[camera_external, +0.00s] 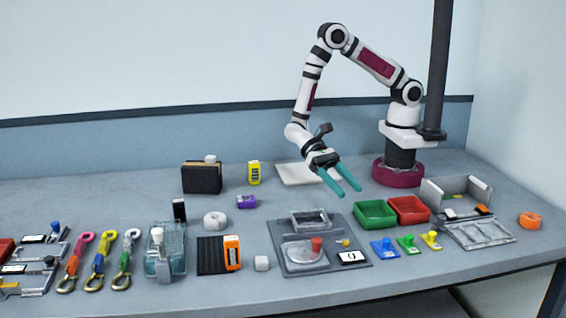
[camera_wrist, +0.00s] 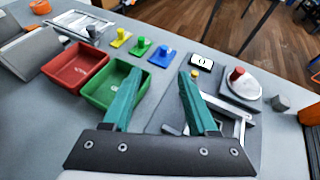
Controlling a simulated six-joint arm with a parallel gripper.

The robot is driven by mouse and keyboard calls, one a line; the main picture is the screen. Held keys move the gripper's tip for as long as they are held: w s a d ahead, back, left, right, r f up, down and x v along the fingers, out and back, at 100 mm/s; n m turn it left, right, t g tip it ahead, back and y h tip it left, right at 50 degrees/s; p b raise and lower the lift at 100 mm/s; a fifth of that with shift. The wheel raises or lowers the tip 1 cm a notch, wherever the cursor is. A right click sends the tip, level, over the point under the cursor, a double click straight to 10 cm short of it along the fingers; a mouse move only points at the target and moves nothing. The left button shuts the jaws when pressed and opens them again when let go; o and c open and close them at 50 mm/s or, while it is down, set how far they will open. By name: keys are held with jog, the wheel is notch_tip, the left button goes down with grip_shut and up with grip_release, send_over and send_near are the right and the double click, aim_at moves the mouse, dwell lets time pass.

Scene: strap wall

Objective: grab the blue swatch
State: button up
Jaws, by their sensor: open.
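The blue swatch (camera_external: 384,249) is a small flat blue piece with a raised knob. It lies on the table in front of the green bin, at the left end of a row with a green swatch (camera_external: 408,244) and a yellow swatch (camera_external: 431,240). In the wrist view the blue swatch (camera_wrist: 163,56) shows beyond the fingertips, between the green swatch and the grey board. My gripper (camera_external: 350,192) has teal fingers, spread open and empty. It hangs above the table behind the bins and apart from the swatch; it also shows in the wrist view (camera_wrist: 160,72).
The green bin (camera_external: 374,226) and red bin (camera_external: 424,222) stand between my gripper and the swatches. A grey tray (camera_external: 508,239) lies right. The table's front edge is bare.

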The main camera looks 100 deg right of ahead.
aim_at(380, 246)
jog(key=x, duration=1.1)
jog(key=w+x, duration=0.1)
jog(key=x, duration=0.4)
jog(key=shift+s+a+f, duration=0.15)
jog(key=shift+a+f, duration=0.1)
jog(key=shift+f, duration=0.25)
grip_shut()
